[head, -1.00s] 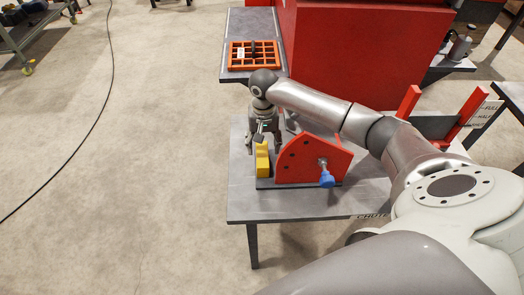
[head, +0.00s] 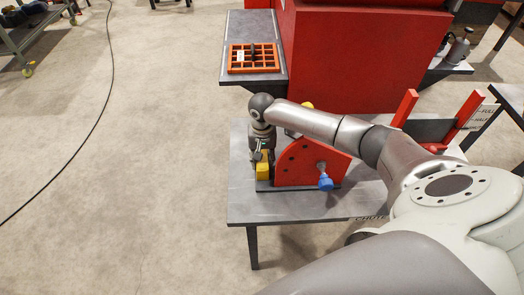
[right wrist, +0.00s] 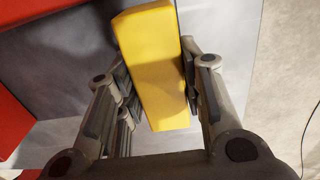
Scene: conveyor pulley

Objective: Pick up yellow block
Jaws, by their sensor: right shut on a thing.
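The yellow block (head: 263,170) stands on the grey table at the left side of the red bracket. My right gripper (head: 264,157) is over it from above, and the fingers partly hide it. In the right wrist view the yellow block (right wrist: 160,65) lies lengthwise between the two fingers of my right gripper (right wrist: 157,75), which are shut on it. Whether the block is clear of the table cannot be told. My left gripper is not in view.
The red bracket (head: 306,166) with a blue-handled knob (head: 326,182) stands close right of the block. An orange compartment tray (head: 254,68) sits on the table behind. A yellow piece (head: 307,105) shows behind my arm. The front of the grey table (head: 275,208) is clear.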

